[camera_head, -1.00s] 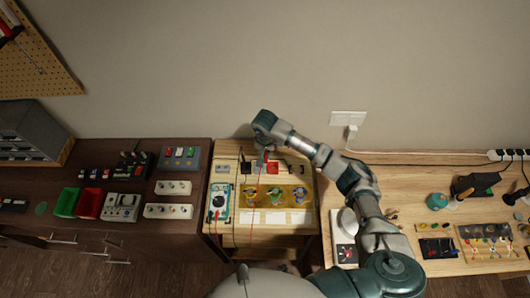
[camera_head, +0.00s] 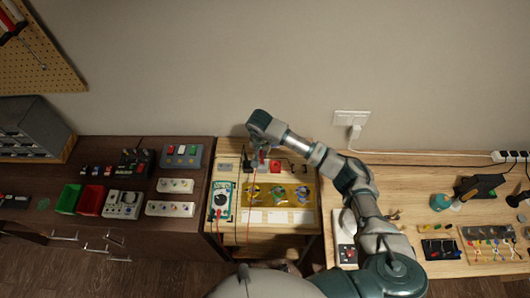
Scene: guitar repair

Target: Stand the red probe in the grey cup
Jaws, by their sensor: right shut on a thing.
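My right gripper (camera_head: 256,158) hangs over the back of the small light wooden table, pointing down. It is shut on the red probe (camera_head: 262,156), of which only a small red part shows beside the fingers. A thin red lead runs from there down toward the table front. A dark upright object (camera_head: 247,166) stands just left of the gripper. I cannot make out the grey cup for certain; the gripper and wrist cover part of that area. My left gripper is not in view.
A teal multimeter (camera_head: 221,201) lies at the table's left. A yellow board (camera_head: 265,196) with several round parts lies in the middle. A red block (camera_head: 275,165) is right of the gripper. Dark and light benches with tools flank the table.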

